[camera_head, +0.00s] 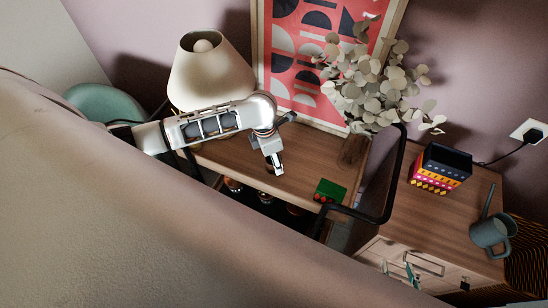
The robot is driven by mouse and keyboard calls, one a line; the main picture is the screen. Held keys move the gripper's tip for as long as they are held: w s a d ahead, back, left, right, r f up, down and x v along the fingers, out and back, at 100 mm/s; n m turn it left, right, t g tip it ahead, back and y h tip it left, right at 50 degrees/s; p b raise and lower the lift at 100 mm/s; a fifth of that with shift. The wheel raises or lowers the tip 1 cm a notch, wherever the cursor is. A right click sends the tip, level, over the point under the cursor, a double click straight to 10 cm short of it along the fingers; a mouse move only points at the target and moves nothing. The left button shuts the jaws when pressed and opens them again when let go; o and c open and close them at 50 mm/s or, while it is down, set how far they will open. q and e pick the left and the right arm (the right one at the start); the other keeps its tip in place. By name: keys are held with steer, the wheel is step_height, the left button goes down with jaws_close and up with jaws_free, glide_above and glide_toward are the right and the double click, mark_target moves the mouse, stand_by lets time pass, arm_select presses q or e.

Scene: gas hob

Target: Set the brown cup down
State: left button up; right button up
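A small dark brown patch shows at the fingertips. It is too small to tell whether this is the brown cup or whether the fingers are closed on it. No brown cup can be made out clearly elsewhere. My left gripper is not in view.
A cream lamp (212,75) stands behind my arm. A framed red poster (305,70) and a leafy plant (370,85) are at the back. A large tan surface (150,220) fills the foreground.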

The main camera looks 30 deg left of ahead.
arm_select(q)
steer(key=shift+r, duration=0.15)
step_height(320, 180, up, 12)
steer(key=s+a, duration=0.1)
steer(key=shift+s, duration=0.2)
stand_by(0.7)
